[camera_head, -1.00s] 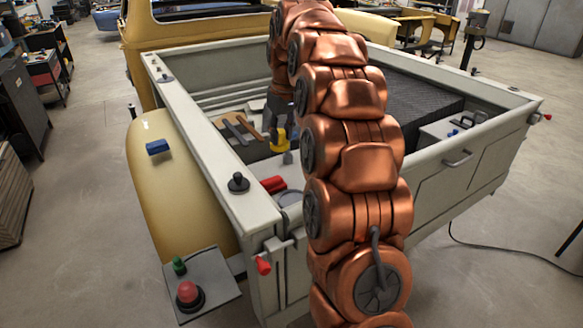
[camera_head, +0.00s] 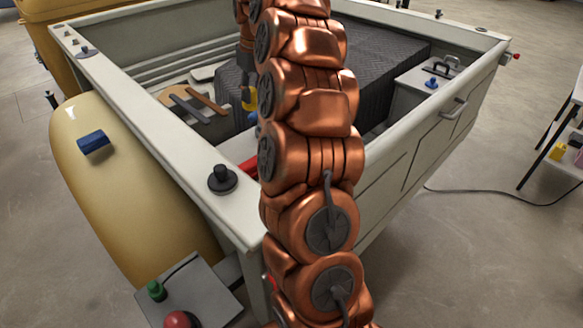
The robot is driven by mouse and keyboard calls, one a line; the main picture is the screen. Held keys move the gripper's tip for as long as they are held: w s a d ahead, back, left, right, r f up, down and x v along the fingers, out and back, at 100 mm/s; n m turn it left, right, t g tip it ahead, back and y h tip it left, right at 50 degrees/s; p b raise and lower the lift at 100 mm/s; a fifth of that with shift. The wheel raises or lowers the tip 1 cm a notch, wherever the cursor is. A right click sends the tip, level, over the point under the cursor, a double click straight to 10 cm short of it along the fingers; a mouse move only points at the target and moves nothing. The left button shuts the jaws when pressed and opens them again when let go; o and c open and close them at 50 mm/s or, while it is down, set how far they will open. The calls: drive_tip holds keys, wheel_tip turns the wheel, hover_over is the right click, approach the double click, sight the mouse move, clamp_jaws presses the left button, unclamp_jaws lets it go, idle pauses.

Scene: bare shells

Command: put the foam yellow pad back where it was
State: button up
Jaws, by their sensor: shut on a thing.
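A small yellow thing (camera_head: 249,98), which I take to be the foam pad, shows just left of my copper arm, over the truck bed. My arm hides much of it, so its full shape does not show. My gripper (camera_head: 247,88) is at it, mostly hidden behind my arm, and is shut on it. Another small yellow item (camera_head: 558,151) sits on the white shelf unit (camera_head: 565,165) at the far right.
The pale truck bed (camera_head: 160,130) holds a dark ribbed block (camera_head: 385,70) and flat tools (camera_head: 192,103). A black knob (camera_head: 222,179) stands on its near left corner. A blue block (camera_head: 93,141) lies on the yellow fender (camera_head: 120,190). Open floor (camera_head: 470,240) lies right.

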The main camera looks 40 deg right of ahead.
drive_tip(key=s+d+f+b, duration=0.6)
drive_tip(key=s+d+f, duration=0.1)
drive_tip(key=d+f, duration=0.2)
drive_tip(key=shift+m, duration=0.3)
drive_tip(key=shift+w+a+f+p, duration=0.15)
drive_tip(key=shift+f+p, duration=0.5)
drive_tip(key=shift+f, duration=1.85)
drive_tip(key=shift+w+d+f+p, duration=0.1)
drive_tip(key=shift+f+p, duration=0.55)
drive_tip(key=shift+f, duration=1.85)
drive_tip(key=shift+f, duration=0.15)
drive_tip(key=o, duration=1)
drive_tip(key=r+b, duration=0.1)
drive_tip(key=r, duration=0.3)
drive_tip(key=s+r+b, duration=0.1)
drive_tip(key=r, duration=0.3)
drive_tip(key=r+b, duration=0.1)
drive_tip(key=r, duration=0.3)
drive_tip(key=shift+s, duration=0.4)
